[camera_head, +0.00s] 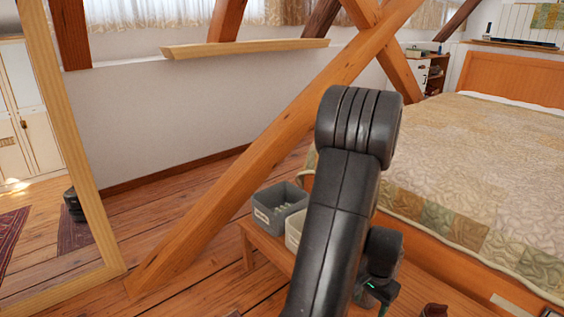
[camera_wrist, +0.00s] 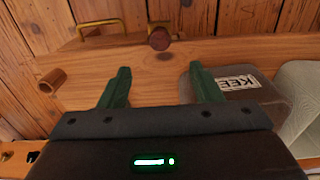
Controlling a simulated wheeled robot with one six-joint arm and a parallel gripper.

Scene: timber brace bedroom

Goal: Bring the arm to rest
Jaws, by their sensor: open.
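My gripper (camera_wrist: 160,76) is open in the wrist view, with two green fingers spread apart and nothing between them. It is above a wooden bench (camera_wrist: 140,68), which also shows in the head view (camera_head: 262,258). In the head view my dark arm rises in front of the camera and bends over at the top.
A labelled bin (camera_wrist: 225,98) is near the right finger. A diagonal timber brace (camera_head: 220,180) stands left; a bed (camera_head: 470,165) stands right.

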